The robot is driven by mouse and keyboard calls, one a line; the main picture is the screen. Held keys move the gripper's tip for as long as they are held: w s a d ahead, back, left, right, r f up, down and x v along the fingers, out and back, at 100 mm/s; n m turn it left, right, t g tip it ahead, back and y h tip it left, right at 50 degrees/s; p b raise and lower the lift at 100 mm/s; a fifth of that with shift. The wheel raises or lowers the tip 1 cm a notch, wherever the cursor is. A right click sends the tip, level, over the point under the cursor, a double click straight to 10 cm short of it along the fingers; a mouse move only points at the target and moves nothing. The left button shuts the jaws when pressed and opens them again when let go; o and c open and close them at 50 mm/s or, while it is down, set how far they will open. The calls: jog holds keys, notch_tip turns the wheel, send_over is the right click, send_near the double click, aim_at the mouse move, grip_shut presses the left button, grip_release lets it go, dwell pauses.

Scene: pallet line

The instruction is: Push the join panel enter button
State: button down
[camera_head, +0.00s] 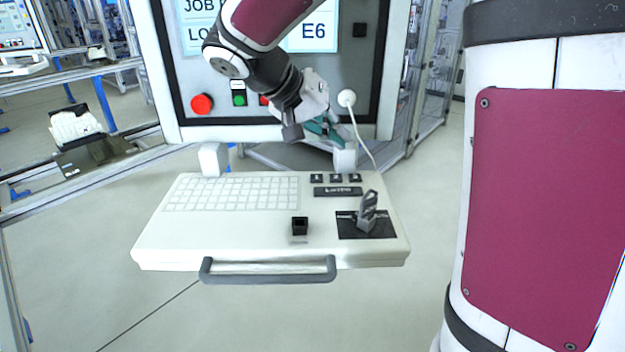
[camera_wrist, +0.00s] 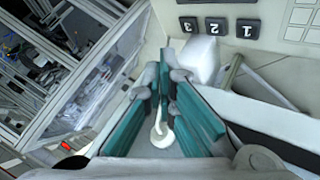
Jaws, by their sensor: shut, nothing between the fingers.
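The panel (camera_head: 390,60) stands upright with a screen and coloured buttons. A pale console (camera_head: 150,235) juts out in front, with white keys (camera_head: 232,193), three small black keys (camera_head: 337,178) and a wide black key (camera_head: 338,191) with lettering too small to read surely. I cannot tell which is the enter button. In the wrist view the small black keys (camera_wrist: 217,26) show the numbers 1, 2 and 3, upside down. My gripper (camera_head: 325,128), with teal finger pads, is shut and empty above the console's back edge, in front of the panel. Its fingertips (camera_wrist: 166,65) touch no key.
A grey lever switch (camera_head: 367,208) and a black square knob (camera_head: 300,226) rise from the console. A grey handle (camera_head: 268,272) runs along its front. A red button (camera_head: 202,104) and a green button (camera_head: 239,99) are on the panel. A white cable (camera_head: 357,130) hangs beside my gripper.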

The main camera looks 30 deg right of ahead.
jog(key=b, duration=0.2)
send_over(335, 188)
notch_tip(335, 188, down, 7)
jog(key=shift+w+r, duration=0.1)
jog(key=shift+r, duration=0.1)
jog(key=shift+f+b, duration=0.35)
jog(key=shift+f, duration=0.35)
jog(key=shift+f, duration=0.1)
dwell(0.7)
jog(key=shift+f+b, duration=0.3)
jog(key=shift+f+b, duration=0.3)
jog(key=shift+f, duration=0.2)
dwell(0.7)
jog(key=shift+r, duration=0.15)
jog(key=shift+r+p, duration=0.35)
jog(key=shift+r, duration=0.45)
jog(key=shift+r+p, duration=0.95)
jog(key=shift+r, duration=1.55)
